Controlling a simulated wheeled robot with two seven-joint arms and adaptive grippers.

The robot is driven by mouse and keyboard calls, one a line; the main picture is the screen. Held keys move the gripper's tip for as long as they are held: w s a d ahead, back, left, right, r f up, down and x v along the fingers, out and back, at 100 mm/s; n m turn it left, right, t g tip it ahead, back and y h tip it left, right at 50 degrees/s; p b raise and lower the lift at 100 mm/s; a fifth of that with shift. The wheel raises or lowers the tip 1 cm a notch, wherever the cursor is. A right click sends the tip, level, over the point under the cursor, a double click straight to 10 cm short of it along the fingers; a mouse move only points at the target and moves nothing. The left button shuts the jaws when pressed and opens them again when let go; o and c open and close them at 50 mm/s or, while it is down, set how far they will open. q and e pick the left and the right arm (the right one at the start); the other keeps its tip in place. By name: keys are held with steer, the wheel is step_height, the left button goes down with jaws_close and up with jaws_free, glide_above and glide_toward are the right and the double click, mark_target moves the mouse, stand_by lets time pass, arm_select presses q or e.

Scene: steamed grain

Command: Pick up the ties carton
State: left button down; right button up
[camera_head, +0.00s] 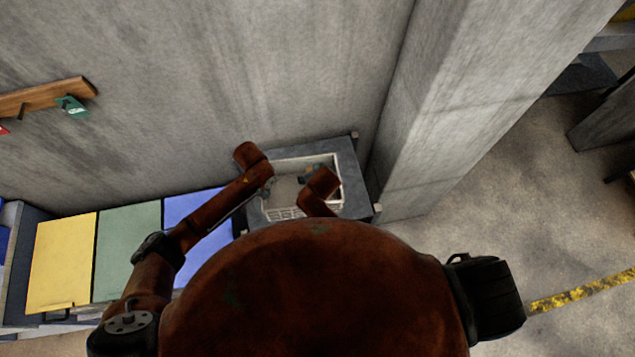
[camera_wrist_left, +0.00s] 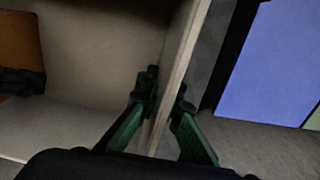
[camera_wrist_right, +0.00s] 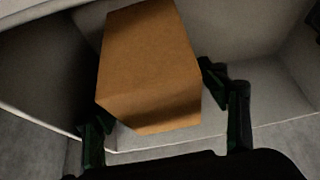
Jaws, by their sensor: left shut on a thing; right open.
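A plain brown carton (camera_wrist_right: 150,65) stands inside a white crate (camera_wrist_right: 270,95) in the right wrist view. My right gripper (camera_wrist_right: 158,105) is open, with its fingers on either side of the carton's near end; contact is not clear. My left gripper (camera_wrist_left: 165,95) is shut on the crate's wall (camera_wrist_left: 180,55), one finger on each side of it. A brown face, likely the same carton (camera_wrist_left: 18,45), shows at the left of the left wrist view. In the head view my arms partly cover the crate (camera_head: 283,213), and no label on the carton can be read.
The crate sits on a dark grey stand (camera_head: 352,190) against a concrete wall (camera_head: 250,80) and beside a pillar (camera_head: 440,110). Blue (camera_head: 190,207), green (camera_head: 127,245) and yellow (camera_head: 62,260) panels lie to its left. Small items (camera_head: 308,170) show in the crate.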

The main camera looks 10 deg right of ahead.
steer(key=shift+w+f, duration=0.2)
steer(key=shift+f, duration=0.15)
steer(key=shift+r, duration=0.1)
steer(key=c, duration=1.5)
